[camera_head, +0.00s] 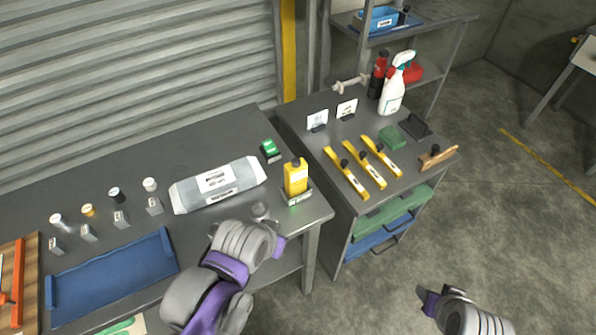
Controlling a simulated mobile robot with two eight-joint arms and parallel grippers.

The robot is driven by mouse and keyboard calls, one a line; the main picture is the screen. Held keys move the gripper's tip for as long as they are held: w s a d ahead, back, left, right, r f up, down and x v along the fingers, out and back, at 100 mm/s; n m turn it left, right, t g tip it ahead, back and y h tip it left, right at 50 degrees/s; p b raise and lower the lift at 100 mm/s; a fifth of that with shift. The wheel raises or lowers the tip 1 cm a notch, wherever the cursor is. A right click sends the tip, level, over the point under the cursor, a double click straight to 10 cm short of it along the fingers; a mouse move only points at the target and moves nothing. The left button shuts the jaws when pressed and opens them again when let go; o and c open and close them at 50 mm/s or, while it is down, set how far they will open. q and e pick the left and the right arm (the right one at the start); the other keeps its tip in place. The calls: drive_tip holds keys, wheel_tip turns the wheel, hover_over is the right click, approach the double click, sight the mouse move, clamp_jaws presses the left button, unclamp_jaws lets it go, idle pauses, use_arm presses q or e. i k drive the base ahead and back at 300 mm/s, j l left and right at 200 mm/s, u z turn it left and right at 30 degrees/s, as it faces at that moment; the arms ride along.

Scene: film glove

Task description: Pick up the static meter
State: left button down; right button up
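My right gripper (428,297) is over the floor at the lower right, away from both benches. Its finger gap cannot be made out.
A long grey labelled package (218,184), a green item (269,149) and a small round clear item (260,210) are near the yellow object. Several small bottles and a blue tray (112,272) are left. The right cabinet (313,155) holds yellow tools (347,172) and a white spray bottle (393,95).

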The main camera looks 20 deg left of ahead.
sight(296, 171)
drive_tip(key=l+u, duration=0.15)
drive_tip(key=u, duration=0.2)
drive_tip(key=l+u, duration=0.1)
drive_tip(key=u, duration=0.3)
drive_tip(key=l+u, duration=0.15)
drive_tip(key=u, duration=0.2)
